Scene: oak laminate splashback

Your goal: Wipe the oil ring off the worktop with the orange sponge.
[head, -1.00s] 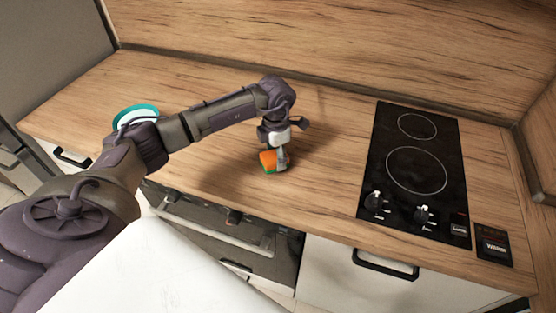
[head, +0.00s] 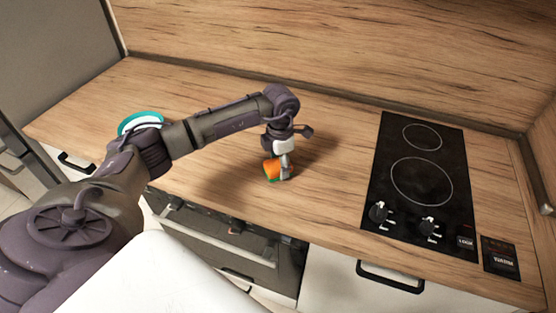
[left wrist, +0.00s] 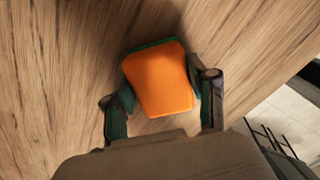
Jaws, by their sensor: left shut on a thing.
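The orange sponge (head: 271,169) has a green layer on its underside. My left gripper (head: 280,172) is shut on it and holds it at the worktop (head: 330,190), near the front edge. In the left wrist view the sponge (left wrist: 160,80) sits between the two fingers, with a finger on each side. I cannot tell whether its green side touches the wood. No oil ring shows clearly in either view; the arm, gripper and sponge hide part of the worktop. My right gripper is not in view.
A black hob (head: 418,180) with two rings and knobs lies to the right. A teal-rimmed round dish (head: 140,122) is at the left, partly behind my arm. The wooden splashback (head: 350,50) rises behind. Worktop between the sponge and the hob is clear.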

